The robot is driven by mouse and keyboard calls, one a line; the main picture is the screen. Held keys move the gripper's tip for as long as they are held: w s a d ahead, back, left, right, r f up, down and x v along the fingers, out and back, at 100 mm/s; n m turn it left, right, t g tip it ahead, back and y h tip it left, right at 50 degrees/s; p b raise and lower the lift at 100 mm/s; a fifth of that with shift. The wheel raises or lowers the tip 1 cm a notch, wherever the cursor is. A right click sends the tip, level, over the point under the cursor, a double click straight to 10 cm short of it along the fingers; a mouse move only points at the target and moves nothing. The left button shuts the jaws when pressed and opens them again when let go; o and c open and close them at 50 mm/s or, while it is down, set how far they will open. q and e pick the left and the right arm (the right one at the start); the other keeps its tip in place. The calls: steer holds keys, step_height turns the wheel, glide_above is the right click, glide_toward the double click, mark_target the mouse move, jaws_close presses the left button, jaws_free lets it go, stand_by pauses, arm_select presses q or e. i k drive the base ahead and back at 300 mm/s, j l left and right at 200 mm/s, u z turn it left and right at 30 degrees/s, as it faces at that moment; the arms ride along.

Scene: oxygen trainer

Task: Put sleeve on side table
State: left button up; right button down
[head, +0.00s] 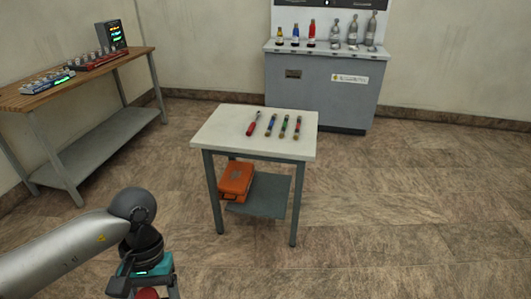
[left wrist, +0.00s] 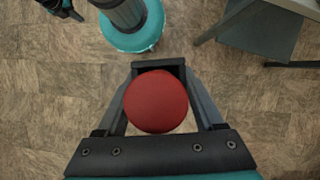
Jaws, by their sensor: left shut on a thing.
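My left gripper (head: 145,284) is low at the bottom left of the head view, above the floor and apart from the side table. It is shut on a round red thing (left wrist: 156,101) that faces the left wrist camera and covers most of the space between the fingers. Only its round red face shows, so its length and whether it is the sleeve cannot be told. The side table (head: 215,133) has a pale top and grey legs. A dark piece with teal at the top left of the left wrist view may be my right gripper (left wrist: 62,9); it is cut off.
Several slim coloured tubes (head: 271,125) lie on the side table's top; its left part is bare. An orange case (head: 236,181) rests on its lower shelf. A wooden bench (head: 103,71) stands left, a grey cabinet (head: 320,92) with bottles behind. The floor is clear on the right.

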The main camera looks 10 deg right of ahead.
mark_target(229, 122)
steer(key=i+l+u, duration=0.2)
steer(key=i, duration=0.35)
steer(key=i+u, duration=0.2)
steer(key=i, duration=0.35)
steer(key=i+j+z, duration=0.25)
steer(key=i, duration=0.35)
steer(key=i+j+z, duration=0.2)
steer(key=i+j, duration=0.35)
steer(key=i+j+z, duration=0.15)
steer(key=z, duration=0.25)
steer(key=i+j+z, duration=0.1)
steer(key=j+z, duration=0.35)
steer(key=i+j+z, duration=0.1)
steer(key=z, duration=0.3)
steer(key=j+z, duration=0.4)
steer(key=i+j+z, duration=0.1)
steer(key=z, duration=0.3)
steer(key=j+z, duration=0.8)
